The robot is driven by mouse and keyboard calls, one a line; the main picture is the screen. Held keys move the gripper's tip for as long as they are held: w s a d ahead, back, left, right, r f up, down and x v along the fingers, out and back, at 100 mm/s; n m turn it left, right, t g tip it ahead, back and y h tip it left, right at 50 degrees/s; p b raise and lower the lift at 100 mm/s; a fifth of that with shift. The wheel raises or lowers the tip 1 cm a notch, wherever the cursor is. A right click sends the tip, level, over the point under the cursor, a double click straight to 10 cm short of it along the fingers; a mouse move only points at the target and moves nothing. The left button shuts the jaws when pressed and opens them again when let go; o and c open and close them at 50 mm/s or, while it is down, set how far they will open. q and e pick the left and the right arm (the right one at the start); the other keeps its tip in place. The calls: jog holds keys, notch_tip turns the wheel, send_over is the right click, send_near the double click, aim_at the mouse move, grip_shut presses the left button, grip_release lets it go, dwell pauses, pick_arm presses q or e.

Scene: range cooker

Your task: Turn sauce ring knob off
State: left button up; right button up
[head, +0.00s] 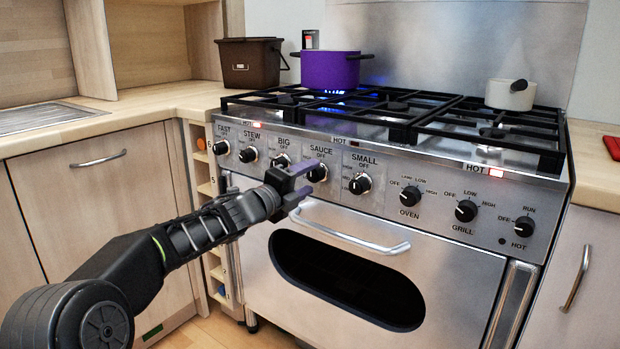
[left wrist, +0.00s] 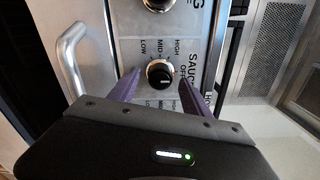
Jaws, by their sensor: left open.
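The sauce ring knob (head: 316,172) is a round black knob with a silver rim on the cooker's front panel, below the SAUCE label. It also shows in the left wrist view (left wrist: 160,73), with LOW, MID and HIGH printed beside it. I cannot tell its exact setting. My left gripper (head: 313,178) is open in front of this knob. Its purple fingers lie on either side of the knob in the left wrist view (left wrist: 157,90); I cannot tell whether they touch it. My right gripper is out of view.
A purple pot (head: 330,70) stands on the hob with blue flame glow under it. A small white pan (head: 510,95) stands at the back right. The BIG knob (head: 281,162) and SMALL knob (head: 360,184) flank the sauce knob. The oven handle (head: 350,232) runs below the panel.

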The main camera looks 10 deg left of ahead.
pick_arm(q)
jog(key=v, duration=0.6)
jog(key=shift+s, duration=0.1)
